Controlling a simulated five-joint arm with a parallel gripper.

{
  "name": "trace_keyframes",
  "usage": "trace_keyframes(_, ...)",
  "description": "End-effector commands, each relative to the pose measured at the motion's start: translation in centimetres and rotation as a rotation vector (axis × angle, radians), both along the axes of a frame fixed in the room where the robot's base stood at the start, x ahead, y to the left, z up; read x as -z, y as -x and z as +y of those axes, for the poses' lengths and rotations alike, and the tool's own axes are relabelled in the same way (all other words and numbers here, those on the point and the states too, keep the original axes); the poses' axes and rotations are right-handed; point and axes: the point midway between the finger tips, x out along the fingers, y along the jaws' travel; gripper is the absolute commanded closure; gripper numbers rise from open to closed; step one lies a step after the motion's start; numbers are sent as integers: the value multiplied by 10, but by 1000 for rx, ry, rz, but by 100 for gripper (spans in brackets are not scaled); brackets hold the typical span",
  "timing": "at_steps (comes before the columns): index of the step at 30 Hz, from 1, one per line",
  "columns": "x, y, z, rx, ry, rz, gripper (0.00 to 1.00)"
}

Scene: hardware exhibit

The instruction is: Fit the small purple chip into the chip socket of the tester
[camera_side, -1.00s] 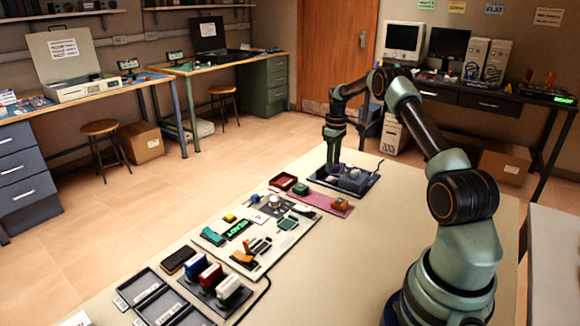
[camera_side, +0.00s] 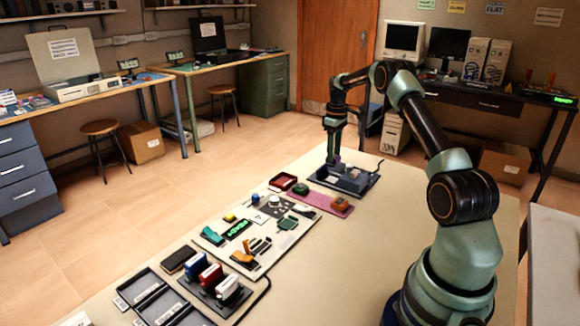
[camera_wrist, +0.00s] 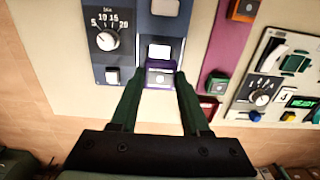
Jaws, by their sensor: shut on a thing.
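The small purple chip (camera_wrist: 161,75) is between my fingertips; it also shows as a purple spot in the side view (camera_side: 338,158). My gripper (camera_side: 333,157) is shut on it, pointing down over the dark blue dial unit (camera_side: 370,192) at the table's far end. In the wrist view my gripper (camera_wrist: 162,78) covers part of that unit. I cannot tell the gap below the chip. The cream board with a green READY display, apparently the tester (camera_side: 262,262), lies nearer the camera. Its green socket-like part (camera_wrist: 297,62) is at the right of the wrist view.
A pink mat (camera_side: 318,200) with an orange block (camera_side: 341,203) lies between the dial unit and the cream board. Several coloured stamp-like blocks and a dark tray (camera_side: 165,305) are at the near end. The table's right side is clear.

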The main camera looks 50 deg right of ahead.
Motion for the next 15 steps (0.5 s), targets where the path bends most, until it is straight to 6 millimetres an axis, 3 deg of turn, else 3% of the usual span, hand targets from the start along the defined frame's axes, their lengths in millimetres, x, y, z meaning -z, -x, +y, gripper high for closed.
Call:
trace_keyframes(5,-4,-10,26,-6,0,0,94)
trace_keyframes(15,-13,-23,147,-9,1,-1,94)
